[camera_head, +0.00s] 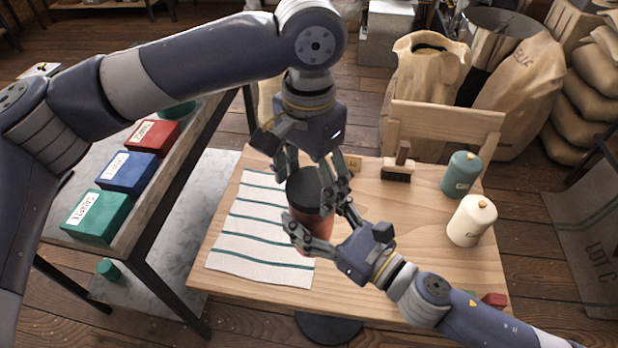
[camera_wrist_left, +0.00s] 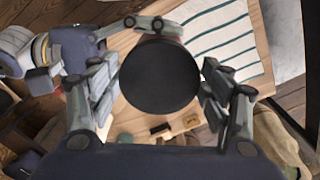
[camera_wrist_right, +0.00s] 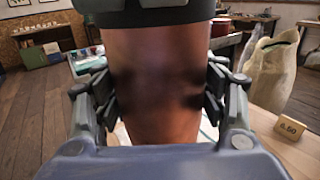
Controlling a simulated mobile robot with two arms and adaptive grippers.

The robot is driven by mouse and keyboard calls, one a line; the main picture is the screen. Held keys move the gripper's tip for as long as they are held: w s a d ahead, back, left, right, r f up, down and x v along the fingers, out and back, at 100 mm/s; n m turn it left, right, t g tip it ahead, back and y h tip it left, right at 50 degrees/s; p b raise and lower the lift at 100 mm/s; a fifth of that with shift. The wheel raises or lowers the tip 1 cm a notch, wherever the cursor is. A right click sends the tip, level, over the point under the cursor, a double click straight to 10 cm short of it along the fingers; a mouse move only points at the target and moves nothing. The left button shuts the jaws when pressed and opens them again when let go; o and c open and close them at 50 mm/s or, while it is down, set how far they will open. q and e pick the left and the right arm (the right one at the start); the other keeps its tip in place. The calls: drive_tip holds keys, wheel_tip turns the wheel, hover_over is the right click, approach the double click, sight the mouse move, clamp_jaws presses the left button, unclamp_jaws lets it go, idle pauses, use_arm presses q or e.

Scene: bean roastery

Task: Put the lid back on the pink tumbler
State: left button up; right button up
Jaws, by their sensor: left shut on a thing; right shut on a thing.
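The pink tumbler (camera_head: 314,222), reddish-pink in this light, stands upright over the table near the striped cloth's right side. My right gripper (camera_head: 318,231) is shut on its body from the right; the tumbler's wall (camera_wrist_right: 160,85) fills the right wrist view between the fingers. The round black lid (camera_head: 304,187) is at the tumbler's top, and its flat top (camera_wrist_left: 160,77) shows in the left wrist view. My left gripper (camera_wrist_left: 160,88) is shut on the lid from above. The lid's dark edge (camera_wrist_right: 150,14) meets the tumbler's top; I cannot tell whether it is fully seated.
The striped cloth (camera_head: 258,235) lies on the wooden table (camera_head: 430,280). A teal canister (camera_head: 461,174), a cream canister (camera_head: 472,221) and a brush (camera_head: 398,170) stand to the right. A small price block (camera_wrist_right: 291,129) is behind. A chair (camera_head: 445,118) backs the table; a shelf with boxes (camera_head: 128,172) is left.

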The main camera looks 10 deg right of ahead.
use_arm(q)
drive_tip(key=shift+f, duration=0.55)
